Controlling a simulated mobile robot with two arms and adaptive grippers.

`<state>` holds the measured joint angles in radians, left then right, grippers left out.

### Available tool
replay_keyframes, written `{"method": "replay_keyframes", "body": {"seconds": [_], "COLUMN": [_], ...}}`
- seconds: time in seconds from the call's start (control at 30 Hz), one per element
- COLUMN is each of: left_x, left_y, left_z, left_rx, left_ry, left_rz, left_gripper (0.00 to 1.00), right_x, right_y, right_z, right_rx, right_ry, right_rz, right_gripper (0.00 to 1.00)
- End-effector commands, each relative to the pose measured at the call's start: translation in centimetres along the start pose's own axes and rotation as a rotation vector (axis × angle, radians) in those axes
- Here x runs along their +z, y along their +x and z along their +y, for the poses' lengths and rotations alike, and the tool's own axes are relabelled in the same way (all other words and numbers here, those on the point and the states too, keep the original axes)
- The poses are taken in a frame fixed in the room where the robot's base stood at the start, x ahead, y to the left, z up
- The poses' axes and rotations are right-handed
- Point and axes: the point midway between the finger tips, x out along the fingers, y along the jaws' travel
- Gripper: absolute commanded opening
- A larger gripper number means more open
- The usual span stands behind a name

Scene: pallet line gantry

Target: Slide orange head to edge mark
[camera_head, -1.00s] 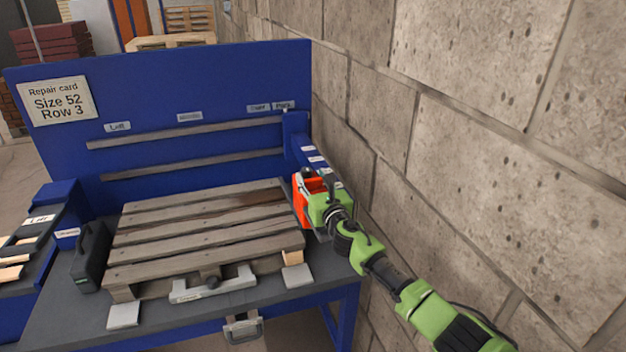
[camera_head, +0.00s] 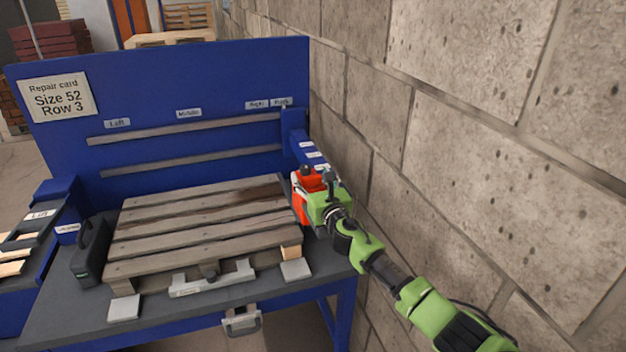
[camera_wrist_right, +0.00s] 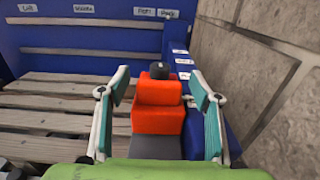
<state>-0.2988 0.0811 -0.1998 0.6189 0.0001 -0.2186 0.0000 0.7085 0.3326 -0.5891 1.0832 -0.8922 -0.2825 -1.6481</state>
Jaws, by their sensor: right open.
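The orange head (camera_head: 301,206) sits at the right end of the pallet, on the blue rail (camera_head: 305,150) along the bench's right side. In the right wrist view the orange head (camera_wrist_right: 158,107) is a stepped block with a black knob on top. My right gripper (camera_head: 312,186) is at the head, partly covering it in the head view. In the wrist view its two fingers (camera_wrist_right: 160,95) are open, one on each side of the head, with gaps showing. White labels (camera_head: 313,155) mark the blue rail. I cannot tell which is the edge mark. My left gripper is not in view.
A wooden pallet (camera_head: 200,228) lies on the grey bench, left of the head. A black case (camera_head: 90,252) stands at its left. A block wall (camera_head: 450,150) rises close on the right. A repair card (camera_head: 57,100) reads Size 52, Row 3.

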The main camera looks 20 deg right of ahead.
Motion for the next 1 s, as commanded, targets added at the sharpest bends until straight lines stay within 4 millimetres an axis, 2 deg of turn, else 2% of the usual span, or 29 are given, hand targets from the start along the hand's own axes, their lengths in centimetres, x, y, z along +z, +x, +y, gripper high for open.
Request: {"method": "replay_keyframes", "body": {"seconds": [0.17, 0.7, 1.0], "left_x": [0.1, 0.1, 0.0], "left_y": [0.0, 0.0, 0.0], "left_z": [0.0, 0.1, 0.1], "left_rx": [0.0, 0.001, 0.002], "left_ry": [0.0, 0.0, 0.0], "left_rz": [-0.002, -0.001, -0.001], "left_gripper": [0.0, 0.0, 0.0], "right_x": [0.1, -0.1, -0.1], "right_y": [-0.7, -6.9, -7.6], "right_z": [-0.2, -0.1, -0.1], "right_rx": [-0.001, 0.0, 0.0], "right_ry": [-0.002, -0.001, -0.001], "right_rz": [-0.003, 0.001, 0.001], "right_gripper": [0.58, 0.58, 0.58]}}
